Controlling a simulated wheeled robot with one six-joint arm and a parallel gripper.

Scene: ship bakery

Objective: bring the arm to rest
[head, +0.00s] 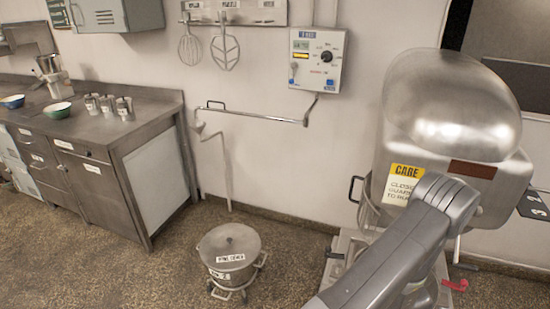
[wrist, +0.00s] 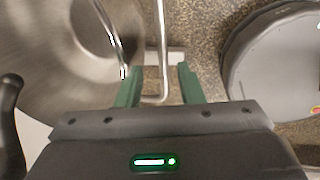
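My gripper (wrist: 158,75) shows in the wrist view with its two green fingers apart. A thin bent metal rod (wrist: 163,45) runs down between the fingers, with a gap to each; I cannot tell how far below them it lies. A second curved metal bar (wrist: 108,35) passes close to the left finger. In the head view my arm reaches in front of the large steel mixer (head: 455,105) at the right, and my gripper is hidden there.
A large metal bowl (wrist: 55,65) fills the left of the wrist view; a round grey object (wrist: 235,75) is at its right. A lidded bowl on a wheeled stand (head: 229,243) stands on the floor. A steel counter (head: 120,128) is at left. A wall rail (head: 255,116) sticks out. Floor between is clear.

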